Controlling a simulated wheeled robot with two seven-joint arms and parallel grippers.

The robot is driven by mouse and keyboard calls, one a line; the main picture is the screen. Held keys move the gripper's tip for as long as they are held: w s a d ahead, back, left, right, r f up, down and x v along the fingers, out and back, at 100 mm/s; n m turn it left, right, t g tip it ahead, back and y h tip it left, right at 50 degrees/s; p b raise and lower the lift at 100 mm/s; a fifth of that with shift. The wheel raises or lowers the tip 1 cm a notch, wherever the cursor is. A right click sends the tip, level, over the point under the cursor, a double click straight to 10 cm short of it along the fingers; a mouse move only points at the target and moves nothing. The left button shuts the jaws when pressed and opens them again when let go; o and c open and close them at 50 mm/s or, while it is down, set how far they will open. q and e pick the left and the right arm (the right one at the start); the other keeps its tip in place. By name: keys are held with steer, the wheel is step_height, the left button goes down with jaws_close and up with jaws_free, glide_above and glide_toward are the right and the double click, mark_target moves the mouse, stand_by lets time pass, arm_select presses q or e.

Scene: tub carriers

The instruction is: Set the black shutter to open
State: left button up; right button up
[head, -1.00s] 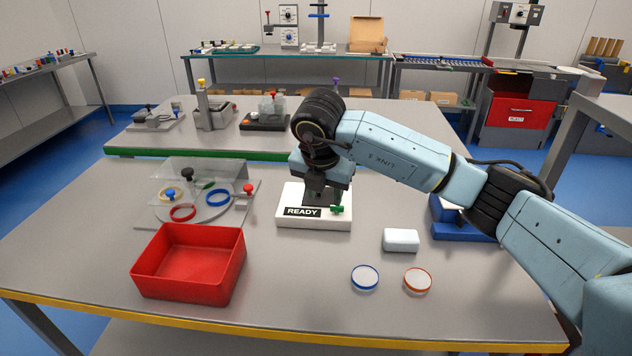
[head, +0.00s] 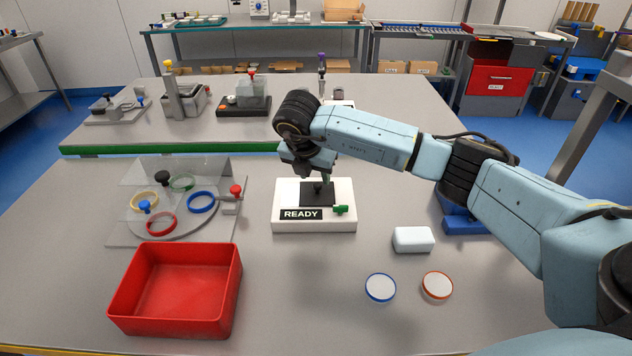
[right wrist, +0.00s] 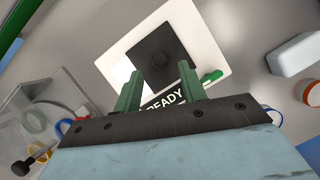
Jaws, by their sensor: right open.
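The black shutter (head: 318,193) is a flat square plate with a round black knob, on top of a white block (head: 285,192) with a READY label. In the right wrist view the shutter (right wrist: 152,48) lies flat, with a bright white patch beside its left edge. A small green knob (head: 341,210) sits at the block's front right. My right gripper (head: 322,172) is above the shutter, apart from it. In the right wrist view its two green fingers (right wrist: 158,72) are spread with nothing between them. My left gripper is not in view.
A red bin (head: 190,331) stands front left, with a clear-covered turntable (head: 160,222) of coloured rings behind it. A white bar (head: 413,240) and two round lidded discs, blue-rimmed (head: 380,287) and orange-rimmed (head: 437,285), lie to the right. The table in front of the block is clear.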

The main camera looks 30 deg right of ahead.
mark_target(317, 184)
steer(key=x, duration=0.4)
steer(key=shift+f, duration=0.2)
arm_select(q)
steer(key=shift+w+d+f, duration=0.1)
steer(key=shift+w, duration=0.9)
arm_select(e)
jaws_close()
